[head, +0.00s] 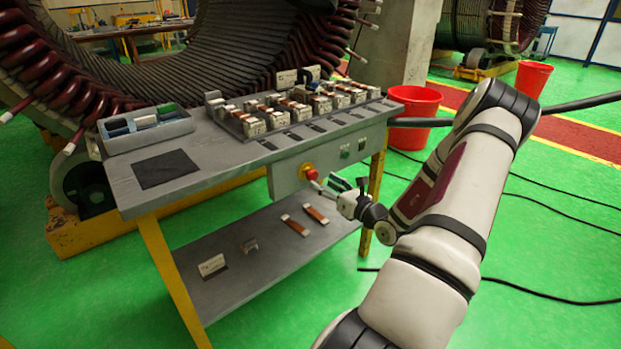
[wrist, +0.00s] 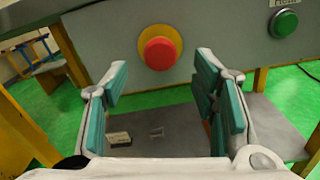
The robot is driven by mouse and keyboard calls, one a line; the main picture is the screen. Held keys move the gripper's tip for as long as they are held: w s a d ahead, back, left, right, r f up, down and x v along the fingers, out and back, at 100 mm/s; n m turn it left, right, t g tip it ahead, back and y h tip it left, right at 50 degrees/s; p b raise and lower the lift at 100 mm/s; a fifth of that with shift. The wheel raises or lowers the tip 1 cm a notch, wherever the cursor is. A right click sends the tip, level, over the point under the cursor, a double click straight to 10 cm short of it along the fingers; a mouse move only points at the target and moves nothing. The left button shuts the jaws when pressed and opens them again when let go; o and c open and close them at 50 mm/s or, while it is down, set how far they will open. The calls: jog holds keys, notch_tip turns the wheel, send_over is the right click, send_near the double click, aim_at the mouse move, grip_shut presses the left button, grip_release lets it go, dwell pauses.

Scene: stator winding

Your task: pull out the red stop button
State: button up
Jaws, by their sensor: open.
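The red stop button (wrist: 159,54) sits on a yellow ring on the grey control box under the table edge. In the head view the red button (head: 312,174) shows just left of my gripper (head: 333,188). In the wrist view my gripper (wrist: 160,92) is open, with its two teal-padded fingers apart and nothing between them. The button appears ahead of the fingers, above and between their tips. Whether a finger touches the button cannot be told, but the wrist view shows a gap around it.
A green button (wrist: 285,23) is on the same box to the right. The grey workbench (head: 225,150) above holds a row of copper-and-white parts and a tray (head: 148,131). A lower shelf (head: 270,262) carries several small parts. A red bucket (head: 414,118) stands behind my arm.

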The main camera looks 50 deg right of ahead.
aim_at(314, 177)
jog(key=x, duration=0.6)
jog(key=shift+w+b, duration=0.4)
